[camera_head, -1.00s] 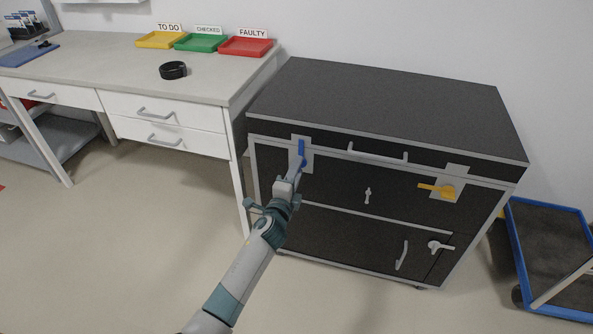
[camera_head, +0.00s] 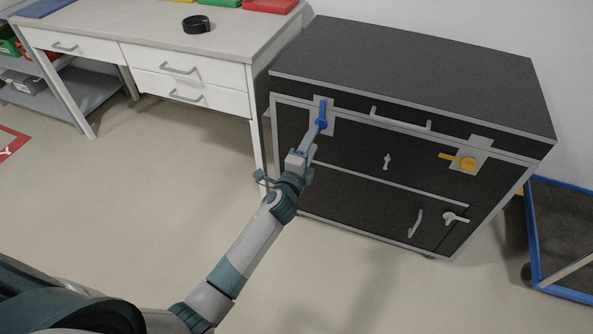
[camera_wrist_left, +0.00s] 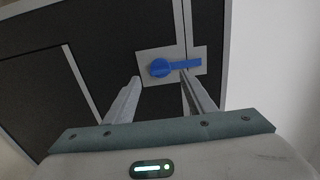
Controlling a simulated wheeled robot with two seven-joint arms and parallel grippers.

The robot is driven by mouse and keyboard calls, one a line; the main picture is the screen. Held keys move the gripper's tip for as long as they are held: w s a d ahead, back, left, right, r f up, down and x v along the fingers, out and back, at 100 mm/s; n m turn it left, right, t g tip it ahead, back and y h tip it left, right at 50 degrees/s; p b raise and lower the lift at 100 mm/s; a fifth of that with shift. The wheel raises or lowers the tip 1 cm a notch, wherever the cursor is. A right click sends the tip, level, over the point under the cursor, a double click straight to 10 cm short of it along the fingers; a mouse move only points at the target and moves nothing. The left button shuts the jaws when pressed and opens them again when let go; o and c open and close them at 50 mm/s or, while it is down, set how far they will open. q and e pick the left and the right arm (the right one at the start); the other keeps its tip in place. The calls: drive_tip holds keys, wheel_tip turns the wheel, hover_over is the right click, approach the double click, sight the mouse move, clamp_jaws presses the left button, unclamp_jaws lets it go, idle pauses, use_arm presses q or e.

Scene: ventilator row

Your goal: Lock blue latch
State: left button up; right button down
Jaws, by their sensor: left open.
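The blue latch (camera_head: 322,113) is on a light plate at the upper left of the black cabinet's front. In the head view its handle points up from its round hub. In the left wrist view the blue latch (camera_wrist_left: 174,67) lies just beyond the fingertips, its hub between their lines and its handle toward the right finger. My left gripper (camera_head: 317,132) is at the latch in the head view, partly overlapping its lower end. In the left wrist view my left gripper (camera_wrist_left: 160,77) is open with nothing between its fingers. I cannot tell whether a finger touches the latch. My right gripper is not in view.
The black cabinet (camera_head: 420,75) also bears a yellow latch (camera_head: 460,161), a white latch (camera_head: 454,218) and grey handles. A white desk (camera_head: 110,35) with drawers stands to the left. A blue-edged cart (camera_head: 561,240) is at the right. The floor in front is clear.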

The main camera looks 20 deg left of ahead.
use_arm(q)
drive_tip(key=s, duration=1.2)
drive_tip(key=shift+s+a, duration=0.2)
drive_tip(key=shift+s, duration=0.05)
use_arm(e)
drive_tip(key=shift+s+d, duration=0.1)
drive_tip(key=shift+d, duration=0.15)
use_arm(q)
drive_tip(key=s+f+n+g+p, duration=0.35)
drive_tip(key=s+f, duration=0.25)
drive_tip(key=f, duration=0.4)
drive_tip(key=s+f+n+g+p, duration=0.35)
drive_tip(key=s+f+n, duration=0.2)
drive_tip(key=f, duration=0.55)
drive_tip(key=s+f+n+g+p, duration=0.2)
drive_tip(key=s+f, duration=0.4)
drive_tip(key=s, duration=0.4)
drive_tip(key=s+f+n+g+p, duration=0.3)
drive_tip(key=s+f+n, duration=0.2)
drive_tip(key=s, duration=0.6)
drive_tip(key=shift+d+f+g+h, duration=0.25)
drive_tip(key=shift+f+g+h, duration=0.05)
drive_tip(key=shift+f, duration=0.45)
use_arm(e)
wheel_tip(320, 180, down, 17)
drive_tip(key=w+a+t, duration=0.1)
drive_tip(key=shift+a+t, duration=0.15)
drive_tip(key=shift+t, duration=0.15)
